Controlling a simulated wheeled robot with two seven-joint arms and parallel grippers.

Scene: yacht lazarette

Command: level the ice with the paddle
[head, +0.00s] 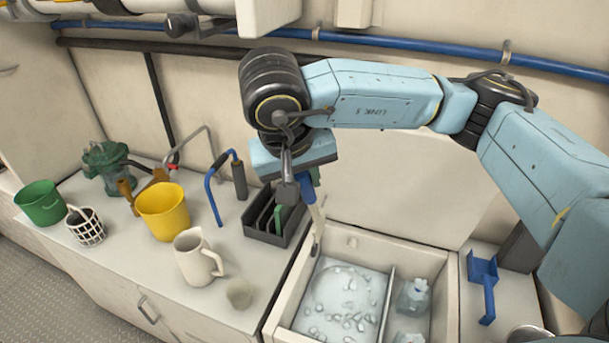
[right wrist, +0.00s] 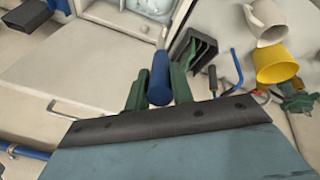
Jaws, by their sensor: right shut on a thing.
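My right gripper (head: 296,190) is shut on the paddle's blue handle (head: 308,183), above the left edge of the ice bin. The paddle's pale shaft (head: 318,225) hangs down from the handle, nearly upright; its lower end is at the bin's back left corner. In the right wrist view the blue handle (right wrist: 160,78) sits between my green fingers. The ice (head: 345,295) lies in the bin's left compartment, a pale bed with several loose lumps on top. The white bin (head: 290,300) is open. My left gripper is not in view.
A clear bottle (head: 414,297) stands in the bin's right compartment. A black rack (head: 270,225), white pitcher (head: 195,258), yellow bucket (head: 163,212) and green bucket (head: 40,203) stand on the left counter. A blue tool (head: 484,285) lies right of the bin.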

